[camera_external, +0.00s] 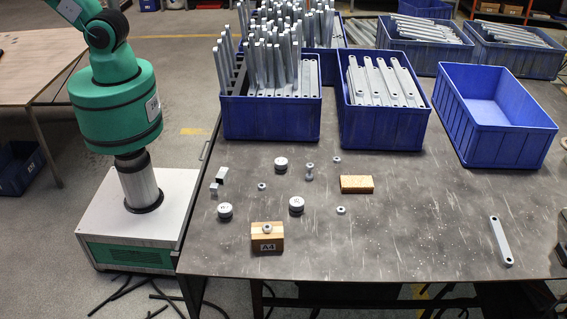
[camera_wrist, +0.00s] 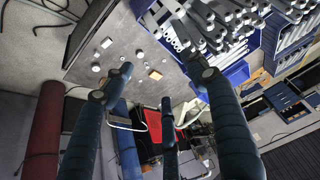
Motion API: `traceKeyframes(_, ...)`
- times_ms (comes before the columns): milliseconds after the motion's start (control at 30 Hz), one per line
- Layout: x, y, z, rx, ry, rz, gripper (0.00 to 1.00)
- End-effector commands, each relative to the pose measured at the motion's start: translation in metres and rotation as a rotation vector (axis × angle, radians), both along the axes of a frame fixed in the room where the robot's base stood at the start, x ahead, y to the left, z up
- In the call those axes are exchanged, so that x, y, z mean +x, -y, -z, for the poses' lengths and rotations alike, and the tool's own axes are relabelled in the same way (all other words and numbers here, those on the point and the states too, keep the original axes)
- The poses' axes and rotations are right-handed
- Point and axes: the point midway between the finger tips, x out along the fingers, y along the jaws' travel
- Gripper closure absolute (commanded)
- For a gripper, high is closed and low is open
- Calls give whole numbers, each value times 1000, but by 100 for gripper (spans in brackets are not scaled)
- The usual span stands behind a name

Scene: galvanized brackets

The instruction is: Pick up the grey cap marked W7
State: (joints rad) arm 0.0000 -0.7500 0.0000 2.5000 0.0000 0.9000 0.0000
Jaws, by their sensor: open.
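Three round grey caps stand on the dark table in the external view: a back cap (camera_external: 281,163), a front right cap (camera_external: 297,205) and a front left cap (camera_external: 225,210). Each seems to have dark marks on its pale top, but I cannot read which one says W7. My gripper (camera_wrist: 160,85) shows in the wrist view with its dark fingers spread and nothing between them. It is well away from the caps, which look tiny beyond it at the upper left. The gripper is outside the external view.
A wooden block labelled A4 (camera_external: 266,238) carries a small metal part. A cork-coloured block (camera_external: 357,184), small nuts and a spool-like part (camera_external: 309,172) lie nearby. Blue crates (camera_external: 270,119) of metal brackets line the back; one crate (camera_external: 497,140) is empty. A flat bracket (camera_external: 501,241) lies right.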

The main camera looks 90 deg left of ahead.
Motion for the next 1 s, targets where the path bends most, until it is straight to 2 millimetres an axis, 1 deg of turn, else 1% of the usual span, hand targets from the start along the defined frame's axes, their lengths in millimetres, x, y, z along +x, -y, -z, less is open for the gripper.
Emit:
traceKeyframes(267,3,2,0,-3,-4,-1,43)
traceKeyframes(367,10,5,0,-9,-14,-2,43)
traceKeyframes(467,23,12,1,-21,-31,-5,43)
traceKeyframes(667,61,38,9,-50,-82,-17,43)
traceKeyframes(867,106,74,26,-76,-145,-38,43)
traceKeyframes(1000,135,105,43,-90,-187,-55,43)
